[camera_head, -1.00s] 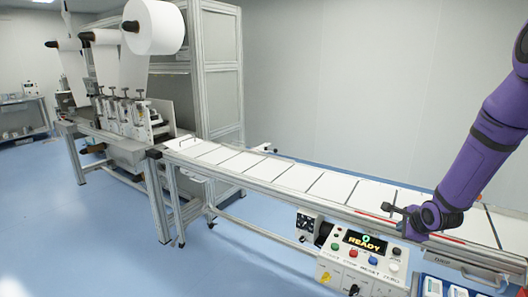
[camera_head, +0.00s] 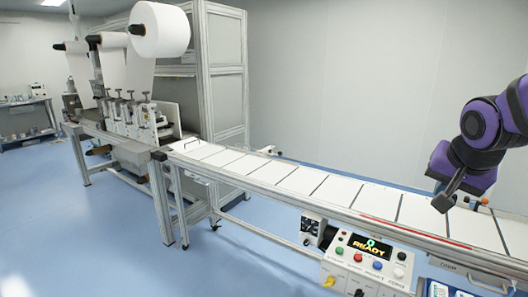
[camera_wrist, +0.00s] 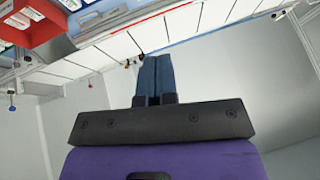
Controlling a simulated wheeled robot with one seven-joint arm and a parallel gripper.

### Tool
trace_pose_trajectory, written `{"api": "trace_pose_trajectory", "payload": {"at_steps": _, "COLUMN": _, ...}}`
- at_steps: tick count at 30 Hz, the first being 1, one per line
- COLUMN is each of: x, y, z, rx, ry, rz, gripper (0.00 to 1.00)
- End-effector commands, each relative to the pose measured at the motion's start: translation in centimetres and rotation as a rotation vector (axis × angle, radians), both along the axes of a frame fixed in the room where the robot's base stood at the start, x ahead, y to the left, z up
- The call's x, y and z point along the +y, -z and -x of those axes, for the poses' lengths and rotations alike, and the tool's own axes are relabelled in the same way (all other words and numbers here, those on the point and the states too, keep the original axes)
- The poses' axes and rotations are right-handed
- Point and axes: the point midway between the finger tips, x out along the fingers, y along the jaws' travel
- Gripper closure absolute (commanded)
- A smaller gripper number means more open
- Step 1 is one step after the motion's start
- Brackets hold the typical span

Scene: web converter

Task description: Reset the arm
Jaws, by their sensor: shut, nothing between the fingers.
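My purple arm hangs over the right part of the conveyor in the head view, with my gripper (camera_head: 443,203) pointing down and left above the belt. In the wrist view my gripper (camera_wrist: 155,60) has its two blue-grey fingers side by side, shut, with nothing held. The dark gripper body lies across the middle of that view. The gripper is apart from the control panel (camera_head: 365,262), which shows a lit READY display (camera_head: 369,245).
The conveyor (camera_head: 290,180) with its white panels runs from the roll machine (camera_head: 130,110) to the lower right. White rolls (camera_head: 160,28) hang above the machine. Blue-white boxes (camera_head: 440,288) lie at the bottom right. Blue floor (camera_head: 90,240) is open at left.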

Motion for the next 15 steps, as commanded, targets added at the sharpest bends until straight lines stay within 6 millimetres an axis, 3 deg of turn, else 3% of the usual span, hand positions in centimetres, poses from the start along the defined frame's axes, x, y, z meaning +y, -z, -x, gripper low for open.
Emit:
{"api": "trace_pose_trajectory", "payload": {"at_steps": 3, "x": 1.3, "y": -1.8, "z": 3.5, "rx": 0.025, "ry": -0.126, "rz": 0.052, "gripper": 1.0}}
{"api": "trace_pose_trajectory", "payload": {"at_steps": 9, "x": 3.2, "y": -3.7, "z": 9.5, "rx": 0.076, "ry": -0.355, "rz": 0.126, "gripper": 1.0}}
{"api": "trace_pose_trajectory", "payload": {"at_steps": 15, "x": 4.3, "y": -4.4, "z": 13.9, "rx": 0.105, "ry": -0.533, "rz": 0.169, "gripper": 1.0}}
